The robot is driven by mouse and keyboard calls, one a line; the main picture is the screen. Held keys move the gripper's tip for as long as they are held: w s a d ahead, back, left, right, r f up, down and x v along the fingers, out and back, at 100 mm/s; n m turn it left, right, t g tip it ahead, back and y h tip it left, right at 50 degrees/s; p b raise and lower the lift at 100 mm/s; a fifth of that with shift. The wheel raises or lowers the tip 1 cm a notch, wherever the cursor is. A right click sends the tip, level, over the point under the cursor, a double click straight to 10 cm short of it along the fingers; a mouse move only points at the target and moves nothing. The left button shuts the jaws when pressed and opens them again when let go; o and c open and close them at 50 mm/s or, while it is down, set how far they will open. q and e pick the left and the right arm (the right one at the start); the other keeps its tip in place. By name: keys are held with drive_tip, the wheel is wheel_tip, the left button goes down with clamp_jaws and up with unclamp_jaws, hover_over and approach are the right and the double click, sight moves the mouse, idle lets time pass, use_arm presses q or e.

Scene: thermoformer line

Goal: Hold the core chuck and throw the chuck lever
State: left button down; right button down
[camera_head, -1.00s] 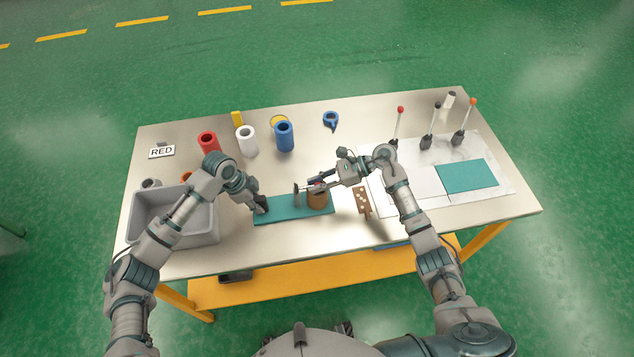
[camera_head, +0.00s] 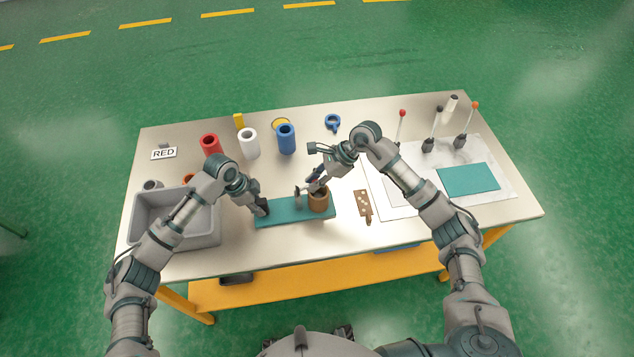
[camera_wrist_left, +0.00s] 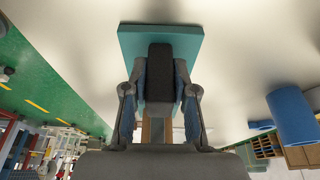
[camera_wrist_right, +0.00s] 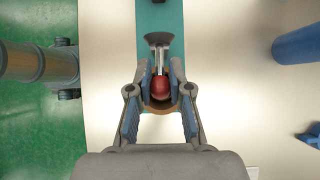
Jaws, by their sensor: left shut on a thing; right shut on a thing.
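The core chuck has a long teal base (camera_head: 285,213) on the table front, with a grey disc (camera_head: 297,193) and a brown round core (camera_head: 318,202) at its right part. My left gripper (camera_head: 262,207) is shut on a dark block at the base's left end; the left wrist view shows this dark block (camera_wrist_left: 160,73) between the fingers. My right gripper (camera_head: 317,179) is above the core. In the right wrist view it is shut around the red knob (camera_wrist_right: 160,88) of the metal chuck lever (camera_wrist_right: 159,57). The fingers hide the knob in the head view.
A grey bin (camera_head: 185,244) stands left of the chuck. Red (camera_head: 210,146), white (camera_head: 249,144) and blue (camera_head: 286,139) rolls stand behind it. A brown holed plate (camera_head: 362,203) lies to the right. Several upright levers stand at the back right, one with a red knob (camera_head: 402,113).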

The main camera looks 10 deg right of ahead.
sight(300, 190)
use_arm(q)
drive_tip(key=shift+d, duration=0.15)
use_arm(e)
drive_tip(key=h, duration=0.1)
drive_tip(key=a+r+h, duration=0.1)
drive_tip(key=shift+a+r+h, duration=0.2)
drive_tip(key=shift+a+h, duration=0.05)
drive_tip(key=shift+h, duration=0.15)
use_arm(q)
drive_tip(key=shift+r, duration=0.1)
use_arm(e)
drive_tip(key=h, duration=0.1)
drive_tip(key=a+h, duration=0.1)
drive_tip(key=shift+a+r+h, duration=0.2)
drive_tip(key=shift+r+h, duration=0.15)
drive_tip(key=shift+h, duration=0.05)
use_arm(q)
drive_tip(key=shift+s+d, duration=0.1)
use_arm(e)
drive_tip(key=shift+s+a+r+h, duration=0.1)
drive_tip(key=shift+a+h, duration=0.55)
drive_tip(key=shift+h, duration=0.45)
drive_tip(key=shift+a+r+h, duration=0.1)
drive_tip(key=shift+a+h, duration=0.55)
drive_tip(key=shift+h, duration=0.45)
drive_tip(key=shift+f, duration=0.1)
drive_tip(key=c, duration=1)
unclamp_jaws()
drive_tip(key=shift+c, duration=0.2)
drive_tip(key=shift+d, duration=0.1)
